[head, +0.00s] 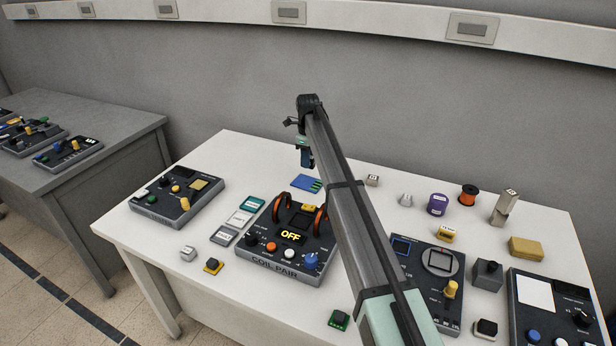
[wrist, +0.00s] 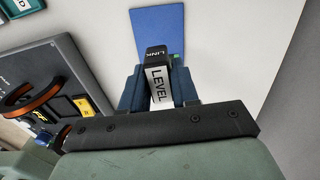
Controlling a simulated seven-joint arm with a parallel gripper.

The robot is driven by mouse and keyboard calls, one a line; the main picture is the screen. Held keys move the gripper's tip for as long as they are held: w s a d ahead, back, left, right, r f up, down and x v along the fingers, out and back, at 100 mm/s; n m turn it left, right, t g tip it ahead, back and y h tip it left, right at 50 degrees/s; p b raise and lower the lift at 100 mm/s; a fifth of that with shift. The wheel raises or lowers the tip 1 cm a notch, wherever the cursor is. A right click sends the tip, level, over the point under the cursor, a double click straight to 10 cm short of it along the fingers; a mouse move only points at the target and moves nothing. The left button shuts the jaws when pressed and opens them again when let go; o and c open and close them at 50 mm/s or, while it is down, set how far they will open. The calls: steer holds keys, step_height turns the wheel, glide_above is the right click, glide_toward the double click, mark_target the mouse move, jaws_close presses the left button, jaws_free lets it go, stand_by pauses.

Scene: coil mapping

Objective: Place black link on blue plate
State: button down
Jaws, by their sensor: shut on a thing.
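The black link (wrist: 156,53) has "LINK" on its dark end and a white face marked "LEVEL". My gripper (wrist: 158,90) is shut on it, with a blue finger on each side. The blue plate (wrist: 157,20) lies just beyond the link in the wrist view, and the link's end overlaps its near edge in the picture. In the head view the blue plate (head: 301,181) lies flat near the back edge of the white table, with green marks at its right. My gripper (head: 306,157) is above it there. The link cannot be made out in the head view.
The coil pair unit (head: 290,240), showing "OFF", stands in front of the plate with two upright coils. Labelled tiles (head: 238,218) lie to its left. A small block (head: 372,180) and a grey knob-like piece (head: 405,200) stand to the right.

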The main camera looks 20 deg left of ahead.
mark_target(308, 183)
steer(key=shift+f, duration=3.45)
steer(key=shift+f, duration=0.15)
steer(key=c, duration=0.8)
jaws_free()
steer(key=shift+c, duration=0.2)
step_height(308, 183, up, 12)
steer(key=shift+r, duration=0.2)
